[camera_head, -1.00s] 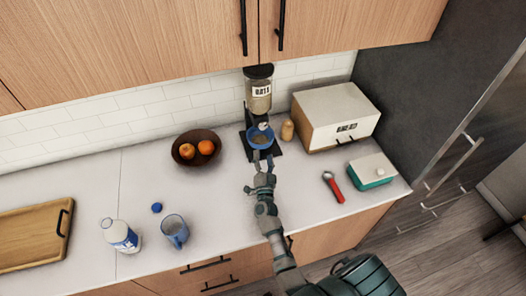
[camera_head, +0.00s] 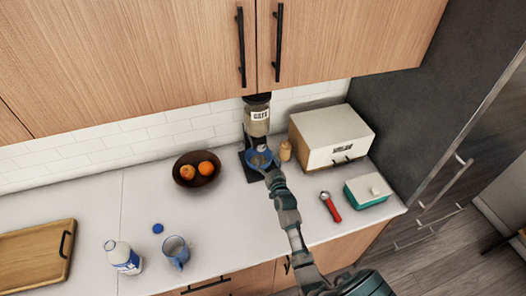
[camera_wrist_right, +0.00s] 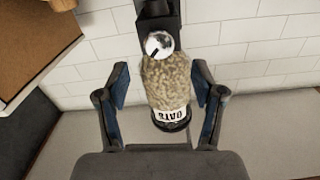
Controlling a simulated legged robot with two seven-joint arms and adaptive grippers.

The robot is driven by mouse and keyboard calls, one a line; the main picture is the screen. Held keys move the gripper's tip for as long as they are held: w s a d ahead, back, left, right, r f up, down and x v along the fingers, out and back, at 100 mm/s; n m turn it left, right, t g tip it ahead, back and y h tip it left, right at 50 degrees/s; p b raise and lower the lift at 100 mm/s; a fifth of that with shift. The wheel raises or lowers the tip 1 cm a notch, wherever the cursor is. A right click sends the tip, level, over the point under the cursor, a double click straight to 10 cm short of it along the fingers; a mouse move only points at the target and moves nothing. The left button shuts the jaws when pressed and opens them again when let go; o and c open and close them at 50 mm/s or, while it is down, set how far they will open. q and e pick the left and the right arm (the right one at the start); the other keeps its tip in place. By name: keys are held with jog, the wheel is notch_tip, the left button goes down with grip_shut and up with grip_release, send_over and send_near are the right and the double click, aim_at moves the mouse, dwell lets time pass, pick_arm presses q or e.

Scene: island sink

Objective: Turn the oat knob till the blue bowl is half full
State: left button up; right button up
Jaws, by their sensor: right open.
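The oat dispenser (camera_head: 257,115) hangs below the wall cabinets, its clear container holding oats behind an OATS label. It shows upside down in the wrist view (camera_wrist_right: 167,82). Its round pale knob (camera_wrist_right: 159,44) has a dark bar across it. The blue bowl (camera_head: 249,160) sits on the dark base under the dispenser; its fill level is too small to tell. My right gripper (camera_wrist_right: 160,70) is open, with its fingers either side of the container and knob in the picture and no visible contact. In the head view it is at the bowl's front and partly covers it. My left gripper is not in view.
A dark fruit bowl (camera_head: 183,181) stands left of the dispenser. A small tan shaker (camera_head: 285,151) and a white bread box (camera_head: 325,136) stand close on the right. A red-handled scoop (camera_head: 331,207) and teal butter dish (camera_head: 366,192) lie front right. Left counter holds a mug (camera_head: 175,252) and bottle (camera_head: 122,258).

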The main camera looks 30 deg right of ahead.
aim_at(262, 149)
jog(key=x, duration=0.5)
jog(key=shift+w+d, duration=0.2)
jog(key=shift+w, duration=0.15)
jog(key=shift+a, duration=0.1)
jog(key=c, duration=1.1)
jog(key=m, duration=0.3)
jog(key=shift+c, duration=0.2)
jog(key=o, duration=1.1)
jog(key=shift+o, duration=0.2)
jog(key=v, duration=1.2)
jog(key=shift+f, duration=0.1)
